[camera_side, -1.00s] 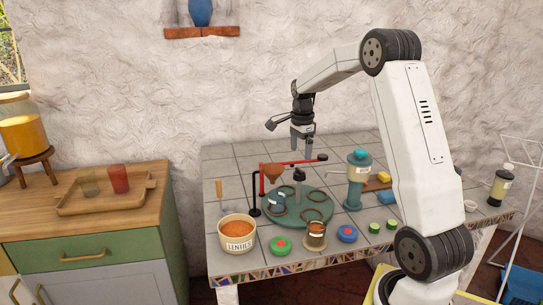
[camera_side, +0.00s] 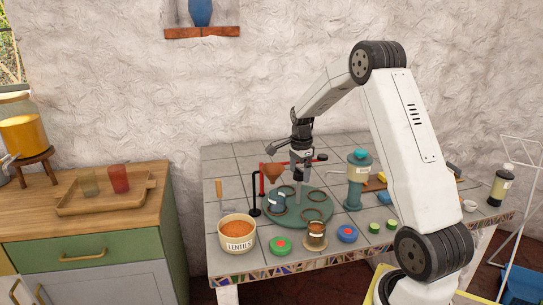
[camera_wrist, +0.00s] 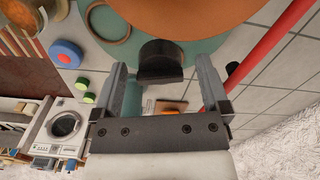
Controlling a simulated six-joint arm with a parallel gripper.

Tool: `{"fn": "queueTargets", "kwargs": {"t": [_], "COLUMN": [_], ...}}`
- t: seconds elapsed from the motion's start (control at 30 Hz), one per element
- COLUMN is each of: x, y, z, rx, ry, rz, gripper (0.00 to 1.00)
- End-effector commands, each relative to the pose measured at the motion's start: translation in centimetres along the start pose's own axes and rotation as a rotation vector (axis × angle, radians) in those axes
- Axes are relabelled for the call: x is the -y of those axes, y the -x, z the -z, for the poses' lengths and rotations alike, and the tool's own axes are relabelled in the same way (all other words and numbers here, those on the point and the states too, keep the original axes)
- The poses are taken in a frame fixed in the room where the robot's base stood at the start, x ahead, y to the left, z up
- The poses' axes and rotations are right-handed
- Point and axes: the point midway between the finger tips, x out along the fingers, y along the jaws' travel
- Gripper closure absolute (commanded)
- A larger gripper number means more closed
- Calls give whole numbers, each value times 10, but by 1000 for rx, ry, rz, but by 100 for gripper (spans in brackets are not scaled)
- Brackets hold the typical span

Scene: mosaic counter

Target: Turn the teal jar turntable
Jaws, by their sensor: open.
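The teal turntable (camera_side: 291,213) is a round disc on the tiled counter, with dark rings on top and a small bluish jar (camera_side: 277,202) on its left side. It also shows in the wrist view (camera_wrist: 196,51). My gripper (camera_side: 300,180) is low over the turntable's middle, pointing down. In the wrist view, my gripper (camera_wrist: 160,66) is open, with a dark knob (camera_wrist: 160,62) between its fingers; a gap shows on both sides. In the side view, the fingers mostly hide the knob.
An orange funnel (camera_side: 275,173) on a stand and a red bar (camera_wrist: 262,66) are close beside my gripper. An amber jar (camera_side: 316,236) is at the turntable's front edge. A lentils bowl (camera_side: 237,236), a green lid (camera_side: 281,245) and a blue lid (camera_side: 347,234) stand in front. A teal-topped dispenser (camera_side: 358,180) is right.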

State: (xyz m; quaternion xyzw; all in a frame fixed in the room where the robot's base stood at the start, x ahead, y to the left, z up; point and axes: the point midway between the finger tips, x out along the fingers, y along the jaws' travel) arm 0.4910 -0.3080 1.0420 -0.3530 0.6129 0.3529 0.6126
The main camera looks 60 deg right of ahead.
Motion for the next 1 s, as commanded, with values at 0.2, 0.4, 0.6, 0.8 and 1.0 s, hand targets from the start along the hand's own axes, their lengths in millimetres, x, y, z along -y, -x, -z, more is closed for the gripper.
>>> {"fn": "queueTargets", "kwargs": {"t": [0.2, 0.4, 0.6, 0.8, 1.0], "x": [0, 0, 0, 0, 0], "y": [-3, -3, -2, -2, -2], "z": [0, 0, 0, 0, 0], "rx": [0, 0, 0, 0, 0], "ry": [0, 0, 0, 0, -41], "rz": [0, 0, 0, 0, 0], "gripper": [4, 33, 96, 100, 100]}}
